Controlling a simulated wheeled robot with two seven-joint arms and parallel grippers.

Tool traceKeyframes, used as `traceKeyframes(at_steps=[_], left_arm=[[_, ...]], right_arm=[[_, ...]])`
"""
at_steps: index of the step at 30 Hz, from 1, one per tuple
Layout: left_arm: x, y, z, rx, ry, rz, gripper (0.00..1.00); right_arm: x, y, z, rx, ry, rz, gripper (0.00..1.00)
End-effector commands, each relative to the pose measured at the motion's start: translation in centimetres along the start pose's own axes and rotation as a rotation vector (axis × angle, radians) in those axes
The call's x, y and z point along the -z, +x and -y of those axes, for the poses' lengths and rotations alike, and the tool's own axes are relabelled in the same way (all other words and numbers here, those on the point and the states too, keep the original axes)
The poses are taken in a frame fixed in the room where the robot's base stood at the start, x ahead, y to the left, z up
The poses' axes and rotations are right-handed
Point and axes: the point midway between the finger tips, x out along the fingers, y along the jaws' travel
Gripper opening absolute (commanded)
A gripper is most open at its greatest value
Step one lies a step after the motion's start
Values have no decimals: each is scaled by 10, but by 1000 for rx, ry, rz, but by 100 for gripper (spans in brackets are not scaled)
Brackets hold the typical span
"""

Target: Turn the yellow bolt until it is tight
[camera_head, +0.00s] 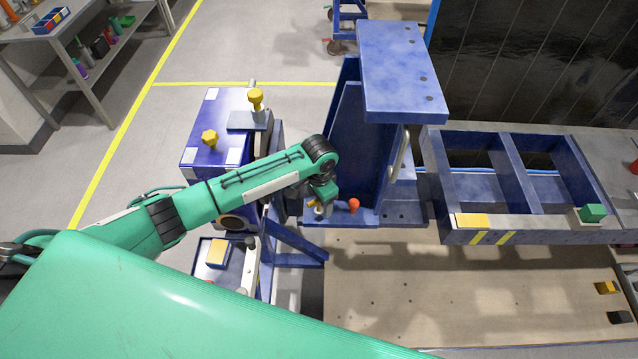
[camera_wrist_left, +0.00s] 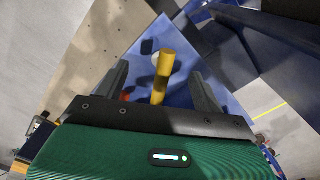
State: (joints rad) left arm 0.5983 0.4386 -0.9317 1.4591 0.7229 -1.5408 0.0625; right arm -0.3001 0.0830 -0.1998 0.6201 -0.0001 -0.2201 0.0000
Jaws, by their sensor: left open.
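The yellow bolt (camera_wrist_left: 162,72) shows in the left wrist view as a yellow bar between the two dark fingers of my left gripper (camera_wrist_left: 160,80). The fingers are apart, with a gap on both sides of the bar. In the head view the bolt (camera_head: 312,203) is a small yellow piece at the blue base of the jig (camera_head: 375,218), mostly hidden by my left gripper (camera_head: 320,207). How deep the bolt sits cannot be told. My right gripper is not in view.
A red knob (camera_head: 353,204) stands on the jig base just right of my left gripper. A blue upright with a flat top (camera_head: 402,70) rises behind. A blue box with yellow knobs (camera_head: 209,138) is at the left. A blue frame (camera_head: 480,150) lies right.

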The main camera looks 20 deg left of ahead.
Motion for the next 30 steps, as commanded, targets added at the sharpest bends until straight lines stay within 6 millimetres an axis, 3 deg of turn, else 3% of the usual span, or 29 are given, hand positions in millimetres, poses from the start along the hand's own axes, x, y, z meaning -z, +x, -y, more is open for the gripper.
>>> traceKeyframes(at_steps=[9,15,21,28,30], left_arm=[[1,-70,1,2,1,-5,69],[1,-102,0,1,1,-3,69],[0,-114,0,-1,0,-1,69],[0,-115,0,-1,0,0,69],[0,-114,0,-1,0,0,56]], right_arm=[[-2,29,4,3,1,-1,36],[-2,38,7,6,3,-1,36],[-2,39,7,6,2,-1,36],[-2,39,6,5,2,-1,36],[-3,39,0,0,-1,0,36]])
